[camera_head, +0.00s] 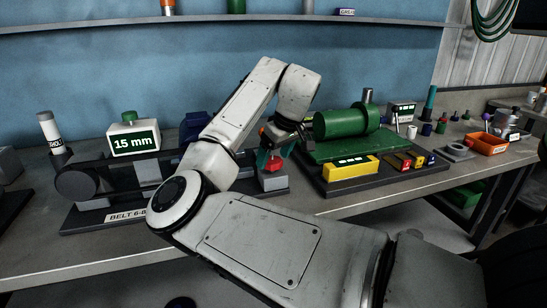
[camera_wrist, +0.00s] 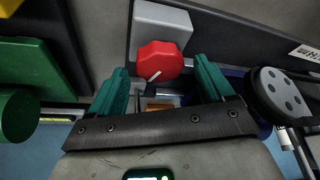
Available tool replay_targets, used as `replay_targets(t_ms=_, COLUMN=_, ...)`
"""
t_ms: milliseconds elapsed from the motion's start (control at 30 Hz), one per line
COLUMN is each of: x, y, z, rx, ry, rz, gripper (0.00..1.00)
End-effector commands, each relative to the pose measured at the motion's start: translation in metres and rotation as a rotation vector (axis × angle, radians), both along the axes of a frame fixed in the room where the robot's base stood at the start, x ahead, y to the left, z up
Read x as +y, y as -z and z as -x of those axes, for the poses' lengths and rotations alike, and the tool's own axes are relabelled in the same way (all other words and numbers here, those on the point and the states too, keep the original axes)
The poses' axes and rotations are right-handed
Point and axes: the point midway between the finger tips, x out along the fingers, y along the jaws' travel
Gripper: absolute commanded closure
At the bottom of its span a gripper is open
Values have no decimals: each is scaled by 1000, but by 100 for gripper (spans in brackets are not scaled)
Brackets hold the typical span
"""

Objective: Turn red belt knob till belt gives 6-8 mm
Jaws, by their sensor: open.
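The red belt knob (camera_wrist: 160,61) is faceted, with a white pointer line, on a grey block (camera_wrist: 160,21) in the wrist view. My gripper (camera_wrist: 161,68) is open, one teal finger on either side of the knob's near edge; I cannot tell whether they touch it. In the head view the knob (camera_head: 273,164) is partly hidden by my gripper (camera_head: 274,150). A white gauge (camera_head: 134,138) reads "15 mm". The dark belt (camera_head: 118,172) runs around a pulley (camera_head: 85,181) at left and passes behind my arm. A label (camera_head: 127,216) reads "BELT 6-8", the rest hidden.
A green machine (camera_head: 340,124) stands close right of the knob, with a yellow block (camera_head: 350,170) in front. A grey disc with holes (camera_wrist: 281,93) is near the right finger. An orange bin (camera_head: 487,143) sits at far right. The front bench edge at left is clear.

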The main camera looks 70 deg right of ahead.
Motion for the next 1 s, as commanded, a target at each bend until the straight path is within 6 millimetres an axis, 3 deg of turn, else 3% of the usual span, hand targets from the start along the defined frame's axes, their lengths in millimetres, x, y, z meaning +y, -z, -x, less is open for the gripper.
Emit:
replay_targets(t_ms=400, x=-1, y=8, z=-3, rx=-1, ry=0, rz=0, gripper=19)
replay_targets(t_ms=1000, x=-1, y=8, z=-3, rx=-1, ry=0, rz=0, gripper=75)
